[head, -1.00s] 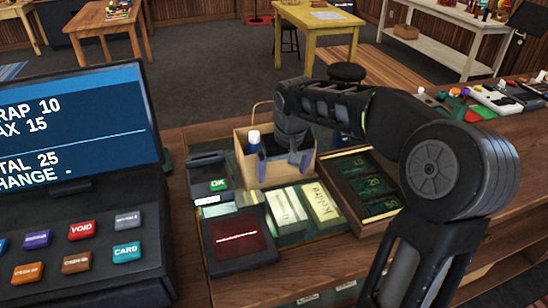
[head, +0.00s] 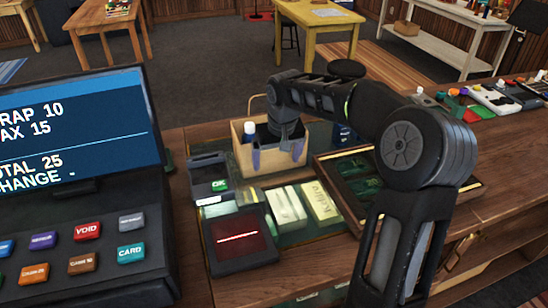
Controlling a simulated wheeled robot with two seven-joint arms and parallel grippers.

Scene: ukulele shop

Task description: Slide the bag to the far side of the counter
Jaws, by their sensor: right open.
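The tan paper bag (head: 243,157) stands upright on the counter (head: 325,253), with its thin handle loop raised. A bottle with a white cap (head: 249,128) pokes out of its top at the left. My right gripper (head: 278,158) is open and points down at the bag. Its fingers show against the bag's near face, spread apart, and its body hides part of the bag's opening. I cannot tell whether the fingers touch the paper. My left gripper is not in view.
A card reader (head: 209,177), a dark device with a red screen (head: 240,238) and pale boxes (head: 320,203) lie nearer than the bag. A wooden tray (head: 335,197) is to its right. The register (head: 88,215) fills the left. Items (head: 493,98) line the far right counter.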

